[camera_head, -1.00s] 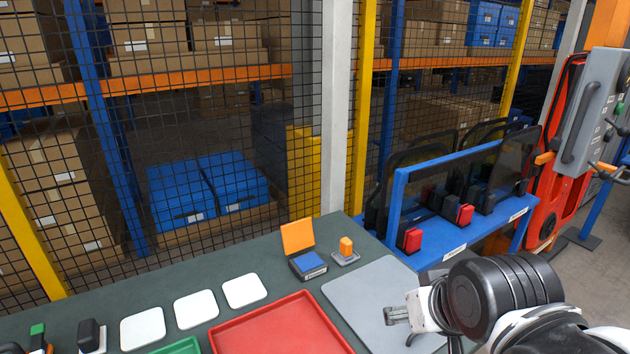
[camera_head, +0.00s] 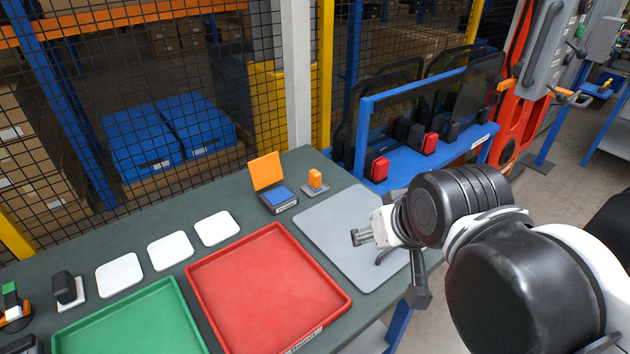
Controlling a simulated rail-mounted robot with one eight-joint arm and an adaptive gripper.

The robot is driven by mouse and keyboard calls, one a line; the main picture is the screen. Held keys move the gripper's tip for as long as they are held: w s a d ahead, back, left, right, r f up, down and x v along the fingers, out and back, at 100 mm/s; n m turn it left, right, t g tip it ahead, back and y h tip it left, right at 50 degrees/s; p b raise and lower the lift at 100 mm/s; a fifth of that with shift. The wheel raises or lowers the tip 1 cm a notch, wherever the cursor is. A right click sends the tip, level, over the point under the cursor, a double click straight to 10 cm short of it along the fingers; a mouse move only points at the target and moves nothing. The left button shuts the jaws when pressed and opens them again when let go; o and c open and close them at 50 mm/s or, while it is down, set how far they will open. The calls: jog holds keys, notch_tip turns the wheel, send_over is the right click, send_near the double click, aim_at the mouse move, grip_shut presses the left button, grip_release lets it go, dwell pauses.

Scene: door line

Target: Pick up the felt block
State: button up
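No block in view is clearly felt. A dark block (camera_head: 65,286) with a rounded top stands on a small white base at the left of the bench, the likeliest match by its soft look. My gripper (camera_head: 358,237) is over the grey mat (camera_head: 345,215) at the right, apart from both blocks. It holds nothing that I can see. Its fingers are too small to tell open from shut.
A red tray (camera_head: 268,285) and a green tray (camera_head: 130,325) lie at the front. Three white pads (camera_head: 170,250) lie in a row. A blue-topped box (camera_head: 279,198) with an orange panel stands behind. A green-and-orange item (camera_head: 12,302) is at far left. Mesh fence borders the back.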

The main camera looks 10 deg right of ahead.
jog(key=shift+o, duration=1.4)
jog(key=w+r+m+g, duration=0.25)
jog(key=w+r, duration=0.35)
jog(key=w, duration=0.4)
jog(key=m+g+p, duration=0.1)
jog(key=m+g, duration=0.4)
jog(key=m, duration=0.6)
send_over(315, 172)
notch_tip(315, 172, down, 15)
notch_tip(315, 172, down, 13)
jog(key=shift+w+r+p, duration=0.1)
jog(key=shift+r+p, duration=0.1)
jog(key=shift+p, duration=0.35)
